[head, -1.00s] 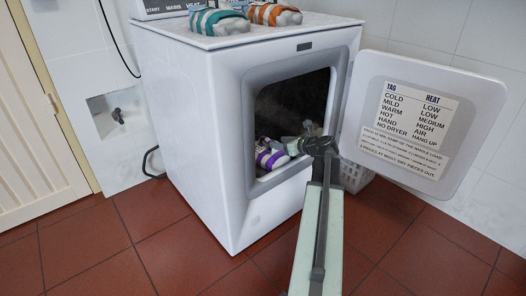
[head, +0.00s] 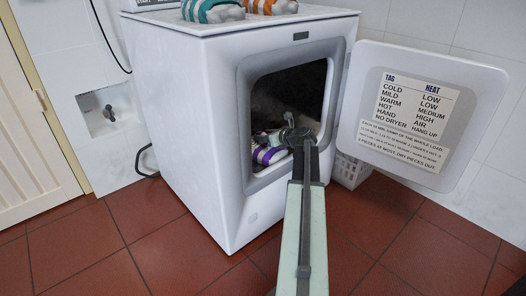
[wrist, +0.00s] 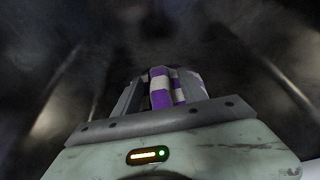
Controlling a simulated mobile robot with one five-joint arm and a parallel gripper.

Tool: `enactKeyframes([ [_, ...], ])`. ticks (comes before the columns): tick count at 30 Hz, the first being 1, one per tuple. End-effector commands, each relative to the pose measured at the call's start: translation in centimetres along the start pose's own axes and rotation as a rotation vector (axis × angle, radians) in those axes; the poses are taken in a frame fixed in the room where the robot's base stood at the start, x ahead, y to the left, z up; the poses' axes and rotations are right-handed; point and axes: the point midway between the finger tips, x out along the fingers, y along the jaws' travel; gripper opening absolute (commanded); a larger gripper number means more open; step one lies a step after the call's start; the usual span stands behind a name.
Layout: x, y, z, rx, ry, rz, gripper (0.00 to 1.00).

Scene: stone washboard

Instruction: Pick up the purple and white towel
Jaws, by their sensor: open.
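The purple and white towel (head: 268,154) lies inside the dryer drum, near the lower left of the door opening. In the wrist view the towel (wrist: 161,88) shows straight ahead, between my gripper's fingers. My gripper (head: 289,122) reaches through the dryer opening, just right of and above the towel in the head view. The fingers are open. In the wrist view the gripper (wrist: 160,92) has the towel in its gap, but I cannot tell whether they touch. Part of the towel is hidden behind the gripper body.
The white dryer (head: 205,110) stands with its door (head: 405,110) swung open to the right. Teal (head: 212,10) and orange (head: 271,6) striped towels lie on top. A white basket (head: 351,170) stands under the door. The red tiled floor is clear at left and front.

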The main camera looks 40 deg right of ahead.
Motion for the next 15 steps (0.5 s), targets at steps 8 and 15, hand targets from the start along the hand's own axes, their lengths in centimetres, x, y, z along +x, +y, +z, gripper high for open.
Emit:
enactKeyframes([
  [8, 0.04, 0.0, 0.04, 0.0, 0.0, -0.001, 0.27],
  [15, 0.01, -0.03, 0.02, 0.001, 0.0, -0.001, 0.0],
])
